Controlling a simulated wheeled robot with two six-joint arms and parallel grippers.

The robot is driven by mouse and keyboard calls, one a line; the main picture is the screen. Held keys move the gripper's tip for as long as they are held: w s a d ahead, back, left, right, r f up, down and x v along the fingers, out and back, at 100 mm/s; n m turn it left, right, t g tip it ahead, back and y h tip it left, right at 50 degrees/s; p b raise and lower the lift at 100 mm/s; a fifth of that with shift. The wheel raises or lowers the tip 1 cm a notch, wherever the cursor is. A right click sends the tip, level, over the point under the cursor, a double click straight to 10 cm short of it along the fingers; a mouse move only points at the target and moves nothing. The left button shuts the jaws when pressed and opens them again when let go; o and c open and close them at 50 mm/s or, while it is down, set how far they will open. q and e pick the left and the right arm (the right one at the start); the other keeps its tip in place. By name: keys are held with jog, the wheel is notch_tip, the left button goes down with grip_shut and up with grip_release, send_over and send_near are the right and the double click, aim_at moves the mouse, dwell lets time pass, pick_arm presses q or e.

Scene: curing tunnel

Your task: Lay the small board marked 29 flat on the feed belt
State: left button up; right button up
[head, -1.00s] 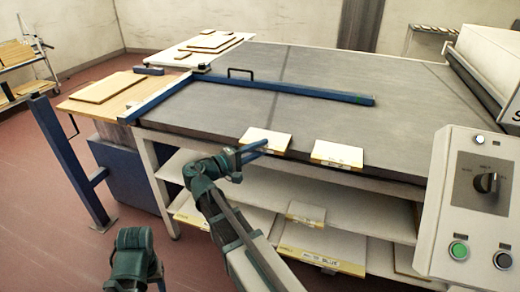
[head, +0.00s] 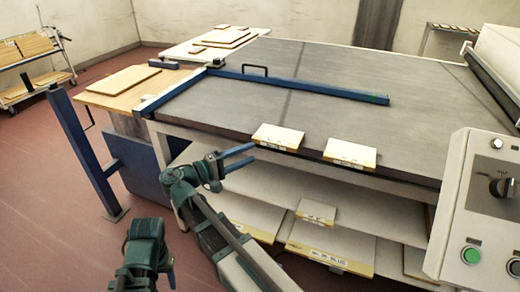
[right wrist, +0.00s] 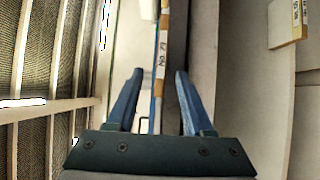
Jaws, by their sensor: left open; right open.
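Two small white boards with yellow front edges lie at the front edge of the grey feed belt (head: 330,112), a left one (head: 278,136) and a right one (head: 351,153). A smaller board (head: 316,210) lies on a shelf below. Their numbers are too small to read in the head view. My right gripper (head: 253,155) is open and empty, just left of and below the left board. In the right wrist view, a labelled board edge (right wrist: 162,52) shows beyond and between the open fingers (right wrist: 158,95); its number is unclear. My left gripper (head: 170,268) is open, low at the left.
A blue guide bar (head: 300,87) with a black handle crosses the belt. Larger boards (head: 330,248) lie on the lower shelves. A control box (head: 480,215) stands at the right, a blue post (head: 85,150) at the left. The belt's middle is clear.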

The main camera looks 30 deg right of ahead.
jog(key=shift+s+a, duration=0.1)
jog(key=shift+a, duration=1.1)
jog(key=s+d+f+y, duration=0.1)
jog(key=s+f+y, duration=0.15)
jog(key=f, duration=0.25)
jog(key=s+d+f+g+y, duration=0.1)
jog(key=f+y, duration=0.2)
jog(key=f, duration=0.1)
jog(key=s+d+f+y, duration=0.1)
jog(key=f+y, duration=0.1)
jog(key=f, duration=0.3)
jog(key=s+a+f+m+y, duration=0.1)
jog(key=s+a+f+y, duration=0.4)
jog(key=a+f+y, duration=0.45)
jog(key=s+a+r+n+p, duration=0.1)
jog(key=s+a+r+p, duration=0.1)
jog(key=a+r+p, duration=0.4)
jog(key=s+a+r+n+g+p, duration=0.1)
jog(key=a+r+p, duration=0.5)
jog(key=r+p, duration=0.6)
notch_tip(320, 180, up, 2)
jog(key=s+n, duration=0.1)
jog(key=s, duration=0.1)
jog(key=shift+s+r+n+p, duration=0.25)
jog(key=shift+s+n+p, duration=0.05)
jog(key=shift+s+p, duration=0.1)
